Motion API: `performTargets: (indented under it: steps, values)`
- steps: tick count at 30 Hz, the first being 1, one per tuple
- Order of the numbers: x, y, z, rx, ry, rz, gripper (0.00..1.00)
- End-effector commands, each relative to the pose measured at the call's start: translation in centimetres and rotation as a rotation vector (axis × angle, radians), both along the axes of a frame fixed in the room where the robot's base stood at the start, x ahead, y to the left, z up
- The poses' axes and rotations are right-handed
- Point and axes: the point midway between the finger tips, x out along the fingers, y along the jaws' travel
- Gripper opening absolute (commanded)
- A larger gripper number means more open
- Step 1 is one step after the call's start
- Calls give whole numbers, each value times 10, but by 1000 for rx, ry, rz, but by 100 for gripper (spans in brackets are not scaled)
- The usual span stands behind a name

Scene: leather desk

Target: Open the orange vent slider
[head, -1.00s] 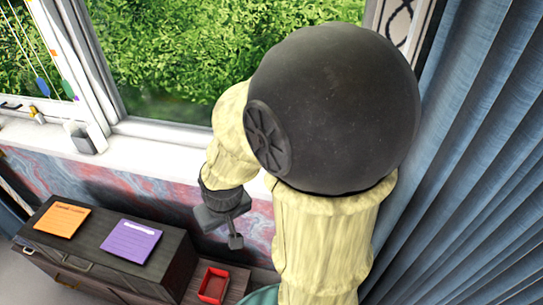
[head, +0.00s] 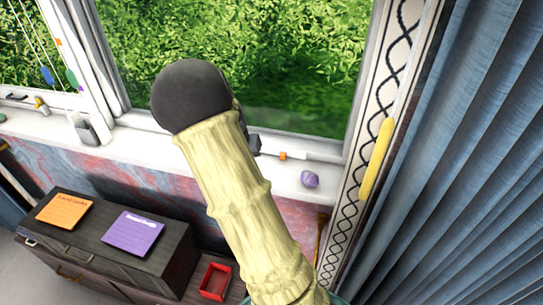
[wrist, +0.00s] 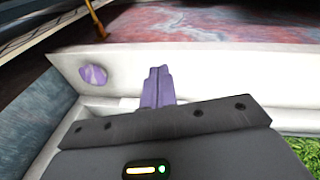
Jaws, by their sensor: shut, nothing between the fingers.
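The orange vent slider (head: 283,155) is a small orange block on a thin pale strip along the bottom of the window frame, right of my arm in the head view. My gripper is mostly hidden behind my arm in the head view; only a dark part (head: 254,145) shows, just left of the slider.
A faceted purple knob (head: 309,179) sits on the sill front, right of the slider. A yellow handle (head: 376,160) is on the right frame beside the blue curtain (head: 470,150). A dark cabinet (head: 165,245) with orange and purple notes and a red tray (head: 215,281) are below.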

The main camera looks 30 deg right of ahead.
Motion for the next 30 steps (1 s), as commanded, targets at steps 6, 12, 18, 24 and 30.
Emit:
performTargets:
  steps: [6, 12, 18, 24, 30]
  values:
    - [57, -44, -11, -197, 15, -160, 0]
    - [102, -51, -4, -370, -5, -228, 0]
    - [116, -48, 1, -429, -20, -242, 0]
    - [116, -49, 2, -427, -19, -243, 0]
    - [114, -52, -3, -426, -17, -245, 0]
